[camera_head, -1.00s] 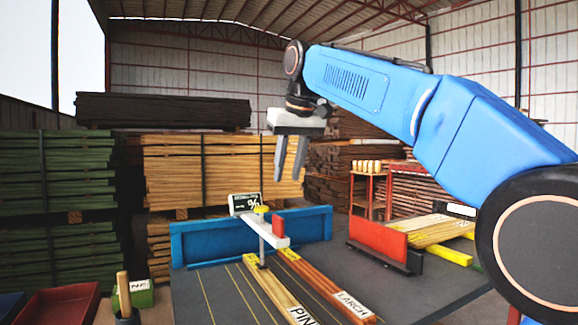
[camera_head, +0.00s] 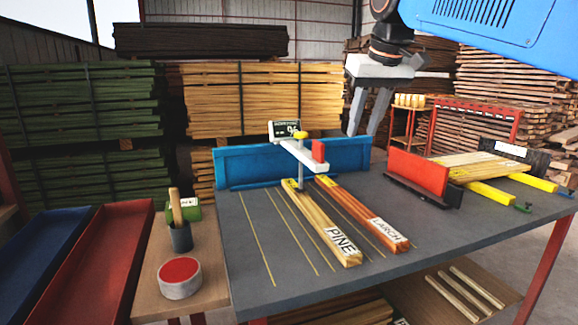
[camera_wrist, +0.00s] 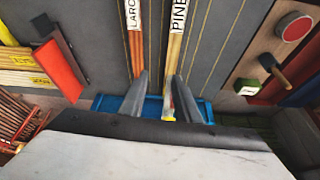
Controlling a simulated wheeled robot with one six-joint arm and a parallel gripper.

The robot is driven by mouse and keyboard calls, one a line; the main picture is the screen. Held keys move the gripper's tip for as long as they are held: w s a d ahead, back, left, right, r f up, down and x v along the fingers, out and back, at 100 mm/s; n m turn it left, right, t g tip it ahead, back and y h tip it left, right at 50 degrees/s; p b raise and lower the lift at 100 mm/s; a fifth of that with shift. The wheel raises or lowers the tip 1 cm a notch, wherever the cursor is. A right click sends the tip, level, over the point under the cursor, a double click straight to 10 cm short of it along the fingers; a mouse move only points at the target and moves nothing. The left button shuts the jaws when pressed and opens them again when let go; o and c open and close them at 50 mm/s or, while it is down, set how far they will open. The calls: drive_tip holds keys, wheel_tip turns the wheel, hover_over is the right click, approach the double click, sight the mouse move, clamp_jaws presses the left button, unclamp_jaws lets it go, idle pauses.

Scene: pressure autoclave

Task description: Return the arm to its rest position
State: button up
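My gripper (camera_head: 362,132) hangs from my blue arm at the upper right of the head view, its two grey fingers pointing down, apart and empty. It is above and behind the grey workbench (camera_head: 250,285), in front of the stacked wood, touching nothing that I can see. In the wrist view the open fingers (camera_wrist: 160,100) show over the bench.
A red block (camera_head: 418,175) and light boards (camera_head: 475,165) are at the right.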

drive_tip(key=s+d+f+m, duration=0.1)
drive_tip(key=s+d+f, duration=0.3)
drive_tip(key=s+f, duration=0.4)
drive_tip(key=s+d+f+m, duration=0.1)
drive_tip(key=s+d+f, duration=0.2)
drive_tip(key=s+f, duration=0.6)
drive_tip(key=s+d+f+h, duration=0.1)
drive_tip(key=s+d+f, duration=0.3)
drive_tip(key=f, duration=1.5)
drive_tip(key=s, duration=0.4)
drive_tip(key=shift+s+d+m, duration=0.35)
drive_tip(key=shift+m, duration=0.05)
